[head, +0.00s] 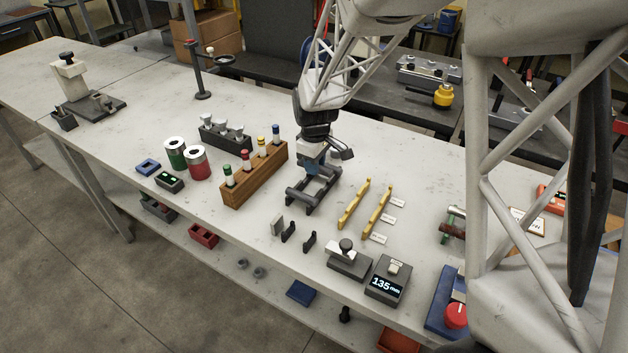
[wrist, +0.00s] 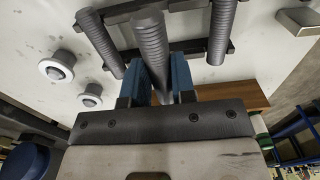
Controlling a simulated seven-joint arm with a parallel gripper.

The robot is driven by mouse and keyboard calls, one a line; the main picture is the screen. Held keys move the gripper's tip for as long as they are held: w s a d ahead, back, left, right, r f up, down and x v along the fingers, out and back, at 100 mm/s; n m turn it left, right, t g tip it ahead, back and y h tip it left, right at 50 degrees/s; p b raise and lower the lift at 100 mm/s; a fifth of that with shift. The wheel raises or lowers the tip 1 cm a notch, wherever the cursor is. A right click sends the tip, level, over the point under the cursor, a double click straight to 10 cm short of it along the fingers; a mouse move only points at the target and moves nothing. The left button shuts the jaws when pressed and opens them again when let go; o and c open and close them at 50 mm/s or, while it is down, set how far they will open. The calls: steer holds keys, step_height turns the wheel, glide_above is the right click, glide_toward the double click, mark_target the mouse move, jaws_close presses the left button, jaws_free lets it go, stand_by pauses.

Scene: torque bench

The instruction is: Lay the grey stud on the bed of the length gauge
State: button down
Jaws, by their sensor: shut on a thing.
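My gripper (head: 312,168) points down over a black two-rail rack (head: 296,199) in the middle of the bench. In the wrist view its blue fingers (wrist: 161,82) are shut on the middle grey threaded stud (wrist: 150,40). Two similar studs lie across the rails on either side, left (wrist: 99,40) and right (wrist: 222,30). I cannot tell whether the held stud still touches the rails. The length gauge appears to be the row at the front edge: a grey end block (head: 277,226), two black supports (head: 309,242), a knobbed slide (head: 348,262) and a display (head: 386,283) reading 135 mm. The supports look empty.
A wooden rack (head: 255,175) with coloured-top pieces stands close left of my gripper. Two brass strips (head: 353,203) with labels lie to the right. Red and green cans (head: 196,163) and a black socket block (head: 226,139) are farther left. Bench surface between the rack and front supports is clear.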

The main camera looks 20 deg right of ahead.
steer(key=shift+s+a+r, duration=0.2)
steer(key=shift+s+a, duration=0.15)
steer(key=shift+s, duration=0.05)
steer(key=s+a+r, duration=0.1)
steer(key=s+a, duration=0.3)
steer(key=s, duration=0.3)
steer(key=s+a+r, duration=0.2)
steer(key=s+a, duration=0.1)
steer(key=s, duration=0.5)
steer(key=shift+s+a+r, duration=0.15)
steer(key=shift+s+a, duration=0.15)
steer(key=shift+a, duration=0.05)
steer(key=shift+f, duration=2.85)
steer(key=shift+f, duration=1.5)
stand_by(1.4)
